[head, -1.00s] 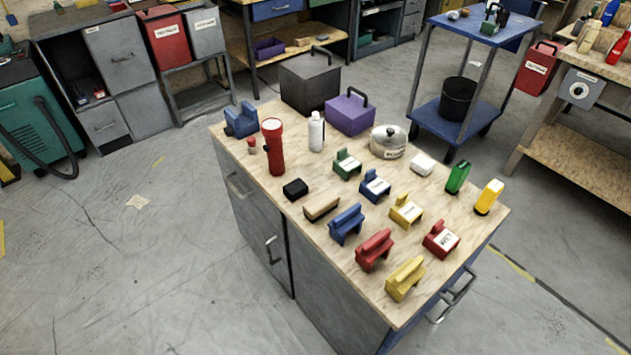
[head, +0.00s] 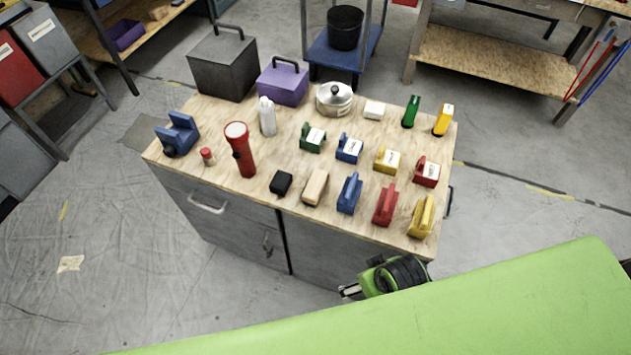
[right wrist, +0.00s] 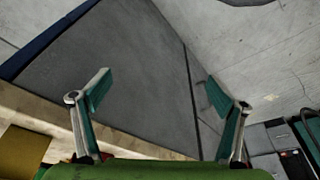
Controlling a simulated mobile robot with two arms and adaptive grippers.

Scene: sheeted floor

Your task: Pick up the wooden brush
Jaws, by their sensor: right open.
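The wooden brush (head: 315,187), a tan block, lies near the front edge of the wooden worktop, between a small black block (head: 281,183) and a blue block-like item (head: 349,193). My right gripper (head: 351,291) is in front of the cabinet, below and to the right of the brush and apart from it. In the right wrist view my right gripper (right wrist: 160,92) has its two fingers spread wide with nothing between them. That view faces the grey cabinet front, and I cannot make out the brush there. My left gripper is not in view.
On the worktop (head: 215,170), a red flashlight (head: 241,150), white bottle (head: 267,117), red item (head: 386,205) and yellow item (head: 421,216) stand around the brush. A grey box (head: 223,70), purple box (head: 283,84) and pot (head: 335,98) stand behind.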

